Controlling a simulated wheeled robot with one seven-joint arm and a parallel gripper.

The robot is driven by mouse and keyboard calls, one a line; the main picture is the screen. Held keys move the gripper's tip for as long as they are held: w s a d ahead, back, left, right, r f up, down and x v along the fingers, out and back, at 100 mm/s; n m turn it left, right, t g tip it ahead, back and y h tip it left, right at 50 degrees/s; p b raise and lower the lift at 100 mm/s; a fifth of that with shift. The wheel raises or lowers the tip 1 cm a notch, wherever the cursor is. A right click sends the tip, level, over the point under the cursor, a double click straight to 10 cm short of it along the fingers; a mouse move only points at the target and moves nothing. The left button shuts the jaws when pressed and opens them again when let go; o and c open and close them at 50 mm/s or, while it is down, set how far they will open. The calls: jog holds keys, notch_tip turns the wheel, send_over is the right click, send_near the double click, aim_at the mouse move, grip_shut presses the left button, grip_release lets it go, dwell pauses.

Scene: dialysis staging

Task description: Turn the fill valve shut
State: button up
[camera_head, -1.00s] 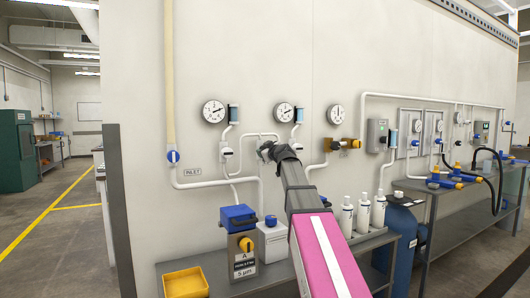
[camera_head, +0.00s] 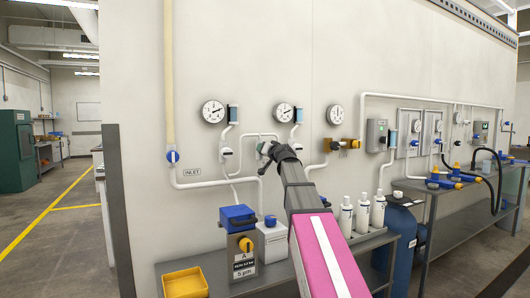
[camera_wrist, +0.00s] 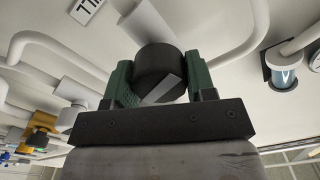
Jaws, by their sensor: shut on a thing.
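The fill valve shows in the wrist view as a round black knob (camera_wrist: 160,66) with a pale grey stripe on it, in front of a white pipe on the wall. The green fingers of my gripper (camera_wrist: 160,82) are shut on the knob, one on each side. In the head view my gripper (camera_head: 265,150) is at the wall, between two gauge lines. There it hides the knob, so I cannot read the valve's angle from that view.
White pipes run along the wall around my gripper. A pressure gauge (camera_head: 284,111) hangs above it. A yellow valve (camera_head: 345,144) is to the right. Below are a blue-topped filter unit (camera_head: 240,240), a yellow bin (camera_head: 186,283) and several white bottles on a bench.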

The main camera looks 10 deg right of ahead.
jog(key=shift+m, duration=1.7)
jog(key=o, duration=0.9)
jog(key=v, duration=1.1)
